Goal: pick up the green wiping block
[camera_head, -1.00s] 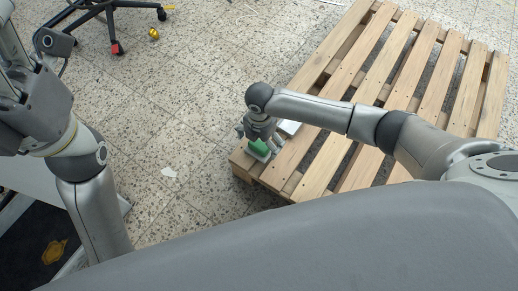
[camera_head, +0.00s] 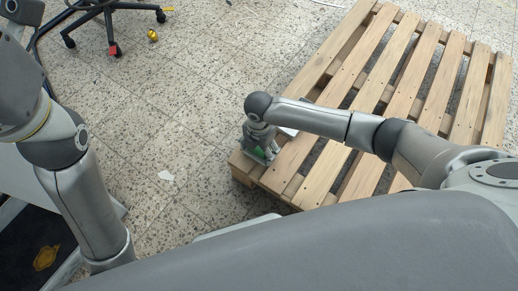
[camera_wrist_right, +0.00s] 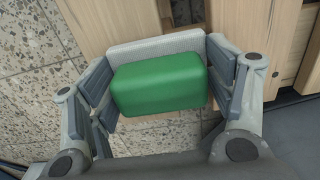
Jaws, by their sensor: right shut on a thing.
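The green wiping block (camera_head: 259,151) is on the near left corner of the wooden pallet (camera_head: 330,160), mostly hidden by my right gripper (camera_head: 262,153) in the head view. In the right wrist view the block (camera_wrist_right: 162,83) is a rounded green body with a pale grey pad along its far side. My right gripper (camera_wrist_right: 163,78) is shut on it, with grey finger pads on its left and right sides. I cannot tell any gap between block and pallet. My left arm comes in at the left edge of the head view; its gripper is not seen.
A flat white thing (camera_head: 288,131) lies on the pallet beside my right wrist. The pallet has open gaps between slats. Speckled floor tiles (camera_head: 170,120) are mostly clear. A wheeled chair base (camera_head: 110,15) and a small golden object (camera_head: 152,36) are at top left.

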